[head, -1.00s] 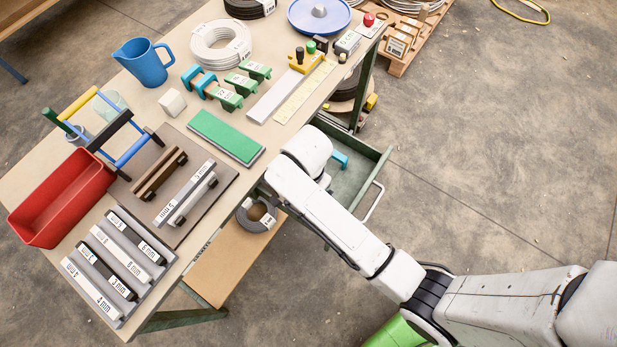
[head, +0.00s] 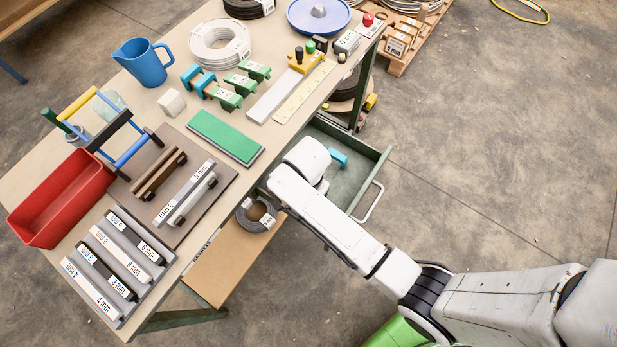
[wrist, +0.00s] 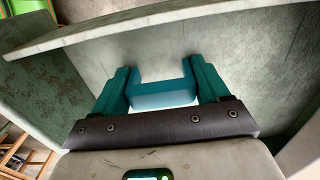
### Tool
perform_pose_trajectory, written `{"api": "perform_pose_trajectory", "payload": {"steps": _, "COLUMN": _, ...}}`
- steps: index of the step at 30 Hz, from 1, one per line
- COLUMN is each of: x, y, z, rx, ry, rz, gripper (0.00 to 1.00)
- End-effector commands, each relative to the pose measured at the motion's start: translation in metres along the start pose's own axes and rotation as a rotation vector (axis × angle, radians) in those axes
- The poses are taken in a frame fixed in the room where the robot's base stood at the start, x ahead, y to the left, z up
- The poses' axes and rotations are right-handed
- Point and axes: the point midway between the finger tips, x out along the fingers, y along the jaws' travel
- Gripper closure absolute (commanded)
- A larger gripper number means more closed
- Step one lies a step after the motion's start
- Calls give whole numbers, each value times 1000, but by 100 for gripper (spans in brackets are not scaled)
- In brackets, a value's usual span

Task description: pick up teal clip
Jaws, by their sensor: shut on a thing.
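The teal clip (wrist: 164,92) is a small U-shaped piece, seen in the wrist view between the teal fingers of my gripper (wrist: 162,78). The fingers are shut on it from both sides, inside the open drawer. In the head view a bit of the teal clip (head: 339,159) shows in the drawer, just right of my wrist. My wrist hides the fingers and the rest of the clip there.
The green metal drawer (head: 372,168) stands pulled out under the table edge; its walls are close around my gripper.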

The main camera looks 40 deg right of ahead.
Motion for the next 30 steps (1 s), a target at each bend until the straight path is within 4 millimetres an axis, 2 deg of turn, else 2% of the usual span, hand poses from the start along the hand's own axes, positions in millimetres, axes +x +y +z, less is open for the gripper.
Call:
{"api": "perform_pose_trajectory", "payload": {"steps": 1, "x": 0, "y": 0, "z": 0, "rx": 0, "ry": 0, "rz": 0, "gripper": 40}}
{"api": "perform_pose_trajectory", "payload": {"steps": 6, "x": 0, "y": 0, "z": 0, "rx": 0, "ry": 0, "rz": 0, "gripper": 55}}
{"api": "perform_pose_trajectory", "payload": {"steps": 17, "x": -6, "y": 0, "z": 0, "rx": 0, "ry": 0, "rz": -1, "gripper": 55}}
{"api": "perform_pose_trajectory", "payload": {"steps": 23, "x": -32, "y": -1, "z": 0, "rx": 0, "ry": 1, "rz": -4, "gripper": 55}}
{"api": "perform_pose_trajectory", "payload": {"steps": 26, "x": -47, "y": 14, "z": 4, "rx": 0, "ry": -1, "rz": -1, "gripper": 55}}
{"api": "perform_pose_trajectory", "payload": {"steps": 30, "x": -77, "y": 38, "z": 9, "rx": 0, "ry": -1, "rz": -2, "gripper": 55}}
